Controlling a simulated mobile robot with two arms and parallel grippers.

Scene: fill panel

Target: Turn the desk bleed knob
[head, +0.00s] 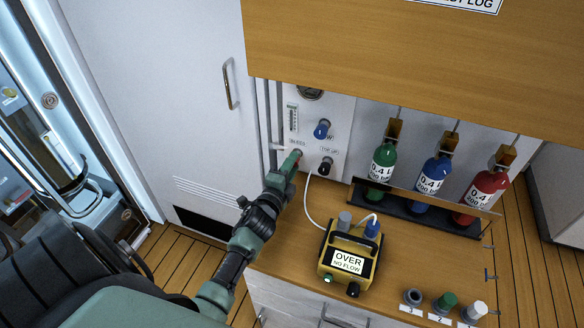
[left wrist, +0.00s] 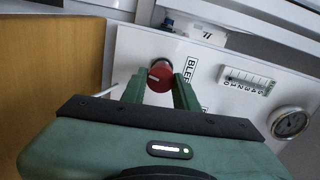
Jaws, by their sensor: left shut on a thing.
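The bleed knob (left wrist: 160,76) is a red round knob on a white panel (left wrist: 225,95), with a partly hidden label starting "BLE" beside it. My left gripper (left wrist: 160,86) has its two green fingers on either side of the knob and is shut on it. In the head view the left gripper (head: 292,160) reaches the lower left of the panel (head: 340,112); the fingers mostly hide the knob there. My right gripper is not in view.
The panel also bears a blue knob (head: 321,129), a black knob (head: 325,166) and a gauge (left wrist: 289,122). A yellow meter (head: 349,262) reading "OVER NO FLOW" stands on the wooden desk (head: 285,242). Green (head: 383,162), blue (head: 431,178) and red (head: 484,190) bottles stand at right.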

